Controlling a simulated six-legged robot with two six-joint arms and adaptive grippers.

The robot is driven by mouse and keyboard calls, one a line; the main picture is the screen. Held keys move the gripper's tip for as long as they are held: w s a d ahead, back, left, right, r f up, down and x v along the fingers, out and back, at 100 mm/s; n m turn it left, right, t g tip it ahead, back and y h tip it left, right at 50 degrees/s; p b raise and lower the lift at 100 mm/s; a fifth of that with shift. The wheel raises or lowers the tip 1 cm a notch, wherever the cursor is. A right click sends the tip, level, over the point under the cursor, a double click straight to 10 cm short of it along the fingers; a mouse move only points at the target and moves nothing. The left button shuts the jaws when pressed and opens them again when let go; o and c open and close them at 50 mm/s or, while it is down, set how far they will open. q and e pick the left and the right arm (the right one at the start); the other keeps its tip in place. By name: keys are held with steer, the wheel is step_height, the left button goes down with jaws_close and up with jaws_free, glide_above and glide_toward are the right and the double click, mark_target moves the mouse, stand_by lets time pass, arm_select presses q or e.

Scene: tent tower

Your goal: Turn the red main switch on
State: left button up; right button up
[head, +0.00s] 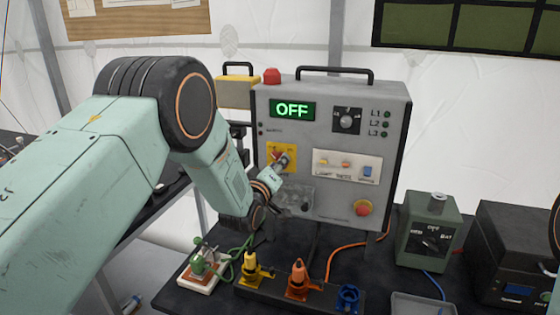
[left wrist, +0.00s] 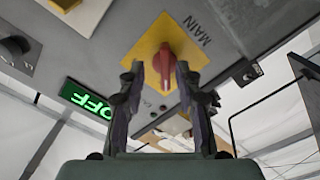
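The red main switch (left wrist: 167,62) is a knob on a yellow plate (left wrist: 147,45) marked MAIN, on the front of the grey control box (head: 322,100). In the head view the yellow plate (head: 291,149) shows, but my gripper covers most of the knob. My left gripper (head: 281,161) is at the switch. In the left wrist view its fingers (left wrist: 160,75) are apart, with the knob between or just beyond the tips; I cannot tell whether they touch it. The green display (head: 293,110) reads OFF. My right gripper is not in view.
The box also has a black rotary dial (head: 347,120), a lamp test panel (head: 347,166) and a red button (head: 363,208). Coloured plugs stand in front, including an orange one (head: 298,276). A green unit (head: 427,232) stands at right. Cables cross the black table.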

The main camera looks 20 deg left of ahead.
arm_select(q)
steer(key=shift+w+a, duration=0.15)
steer(key=shift+w, duration=0.8)
steer(key=shift+a, duration=0.45)
steer(key=c, duration=0.6)
steer(key=shift+c, duration=0.5)
steer(key=shift+d, duration=0.3)
jaws_close()
steer(key=shift+s, duration=0.1)
steer(key=shift+a+f, duration=0.1)
